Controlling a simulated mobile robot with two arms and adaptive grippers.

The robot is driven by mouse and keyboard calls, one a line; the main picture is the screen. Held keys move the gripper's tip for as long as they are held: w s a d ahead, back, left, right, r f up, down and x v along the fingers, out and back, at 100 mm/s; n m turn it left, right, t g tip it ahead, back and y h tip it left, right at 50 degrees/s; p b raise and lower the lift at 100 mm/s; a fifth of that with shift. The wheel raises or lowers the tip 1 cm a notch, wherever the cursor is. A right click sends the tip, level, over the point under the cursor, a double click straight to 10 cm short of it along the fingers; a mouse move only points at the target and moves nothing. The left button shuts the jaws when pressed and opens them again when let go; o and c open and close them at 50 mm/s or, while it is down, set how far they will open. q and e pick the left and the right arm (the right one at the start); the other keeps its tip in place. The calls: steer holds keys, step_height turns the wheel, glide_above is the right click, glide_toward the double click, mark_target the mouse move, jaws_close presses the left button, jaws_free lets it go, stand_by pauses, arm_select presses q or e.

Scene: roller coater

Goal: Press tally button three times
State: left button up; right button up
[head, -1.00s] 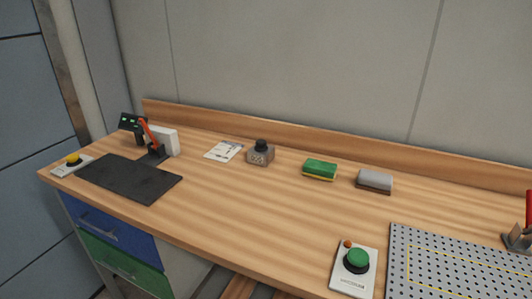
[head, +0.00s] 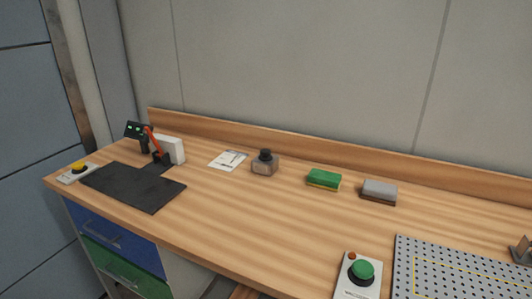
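Two push buttons are in the head view. A yellow button (head: 78,168) on a pale plate sits at the far left end of the workbench. A green button (head: 362,271) on a white panel sits at the front, right of centre, with a small orange-red lamp (head: 352,256) beside it. A small dark display (head: 136,130) with green lit marks stands at the back left. I cannot tell which button is the tally button, as the labels are too small to read. Neither of my grippers is in view.
A perforated plate (head: 455,275) is at right. Mid-bench is clear.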

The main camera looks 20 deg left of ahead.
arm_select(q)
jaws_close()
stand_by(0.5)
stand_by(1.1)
